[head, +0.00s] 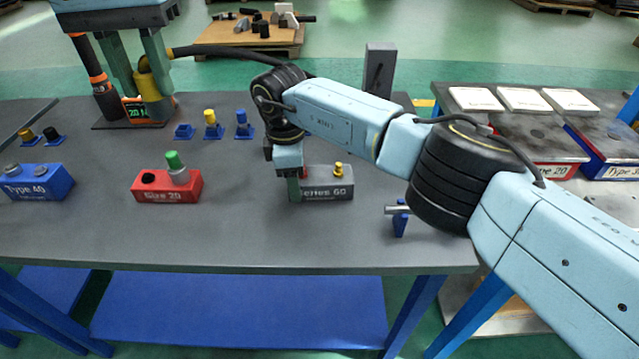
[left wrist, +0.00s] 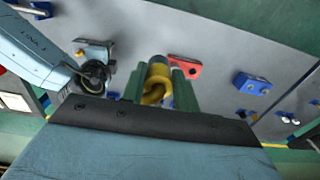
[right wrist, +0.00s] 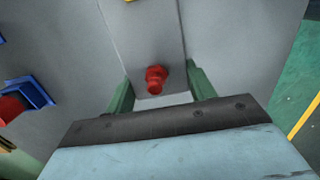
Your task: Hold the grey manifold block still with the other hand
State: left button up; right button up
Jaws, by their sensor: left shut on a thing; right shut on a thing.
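The grey manifold block (head: 325,190) lies on the dark table in the middle of the head view, with a yellow fitting (head: 339,168) on its right end. My right gripper (head: 288,182) is shut on the block's left end from above. In the right wrist view the block (right wrist: 145,35) runs away between the fingers, and a red fitting (right wrist: 156,78) stands between them. My left gripper (head: 148,95), at the left back, is shut on a yellow part (head: 146,84). The left wrist view shows this yellow part (left wrist: 157,88) between the fingers.
A red block (head: 165,190) with a green-topped fitting and a blue block (head: 38,183) stand to the left. Several small blue holders (head: 211,131) stand behind. A grey upright (head: 379,70) is at the back. The table's front middle is clear.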

jog(key=o, duration=1.3)
jog(key=shift+c, duration=0.2)
pick_arm(q)
notch_tip(320, 180, up, 4)
jog(key=p, duration=0.6)
pick_arm(e)
notch_tip(320, 180, up, 18)
jog(key=shift+a+r, duration=0.15)
jog(key=shift+a, duration=0.3)
